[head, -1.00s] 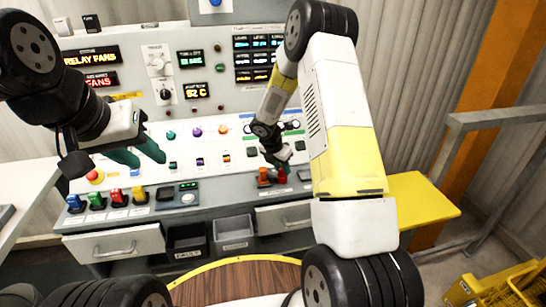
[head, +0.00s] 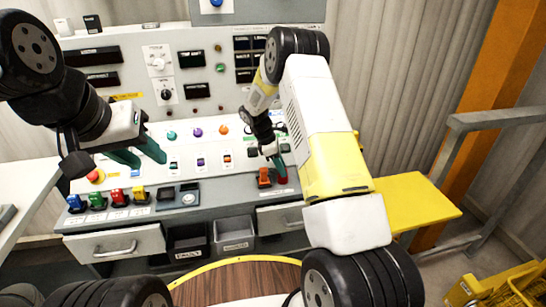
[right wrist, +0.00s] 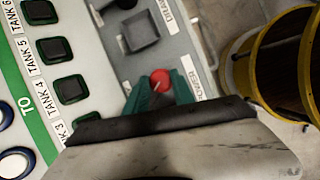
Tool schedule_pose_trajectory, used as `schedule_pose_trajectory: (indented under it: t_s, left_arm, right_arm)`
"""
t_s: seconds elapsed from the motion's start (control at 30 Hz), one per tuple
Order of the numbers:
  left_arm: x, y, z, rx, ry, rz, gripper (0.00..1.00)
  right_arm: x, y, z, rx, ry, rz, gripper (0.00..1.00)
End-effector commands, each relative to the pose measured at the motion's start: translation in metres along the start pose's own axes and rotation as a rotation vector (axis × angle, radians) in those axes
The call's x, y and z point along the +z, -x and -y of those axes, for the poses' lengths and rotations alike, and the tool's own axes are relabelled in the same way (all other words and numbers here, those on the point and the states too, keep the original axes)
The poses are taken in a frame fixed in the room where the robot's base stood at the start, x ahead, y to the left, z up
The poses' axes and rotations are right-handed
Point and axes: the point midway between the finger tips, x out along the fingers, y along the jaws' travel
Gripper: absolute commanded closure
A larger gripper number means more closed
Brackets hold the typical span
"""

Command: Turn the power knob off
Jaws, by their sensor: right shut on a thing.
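The red power knob (head: 282,180) sits at the right of the console's front ledge, mostly hidden by my right gripper in the head view. In the right wrist view the round red knob (right wrist: 160,79) is between the green fingertips, beside a label reading POWER (right wrist: 203,158). My right gripper (head: 277,164) is shut on it. The panel displays (head: 193,60) are dark. My left gripper (head: 138,157) is open and empty, above the left part of the console.
An orange switch (head: 264,178) stands just left of the power knob. Several coloured switches (head: 118,197) line the ledge at left. A yellow side table (head: 420,203) is at right. Open bins (head: 234,233) and drawers (head: 115,245) are below the ledge.

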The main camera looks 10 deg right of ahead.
Motion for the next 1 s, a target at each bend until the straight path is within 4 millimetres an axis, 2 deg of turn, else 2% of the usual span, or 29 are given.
schedule_pose_trajectory:
  t_s: [0.5, 1.0]
  left_arm:
    - [0.0, 0.0, 0.0, 0.0, 0.0, 0.0, 0.64]
    - [0.0, 0.0, 0.0, 0.0, 0.0, 0.0, 0.64]
  right_arm:
    - [-0.0003, 0.0001, -0.0033, -0.166, -0.404, -0.001, 1.0]
    - [0.0005, 0.0002, -0.0042, -0.23, -0.559, -0.002, 1.0]
